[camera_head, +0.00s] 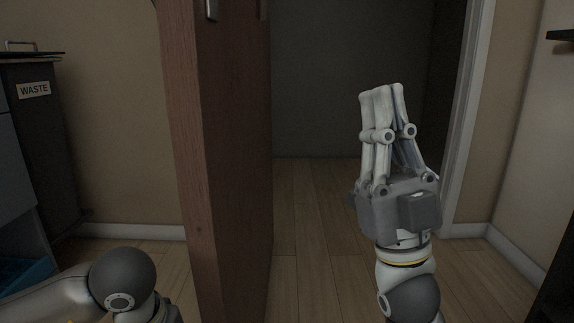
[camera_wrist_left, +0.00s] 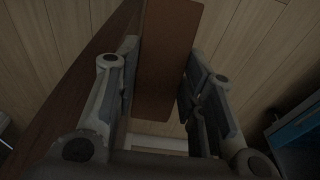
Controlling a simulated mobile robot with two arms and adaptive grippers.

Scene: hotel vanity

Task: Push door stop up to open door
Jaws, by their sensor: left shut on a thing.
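The brown wooden door (camera_head: 222,170) stands open in the head view, seen nearly edge-on, with metal hardware near its top. My right gripper (camera_head: 381,92) points up in front of the doorway, right of the door and apart from it. Its fingers are close together with nothing between them. My left gripper is out of the head view, where only my left arm shows at the bottom left.
A dark cabinet (camera_head: 50,130) with a WASTE label stands at the left. The doorway has a white frame (camera_head: 468,120) on its right. The wooden floor (camera_head: 315,215) through the doorway is clear. A dark edge shows at the far right.

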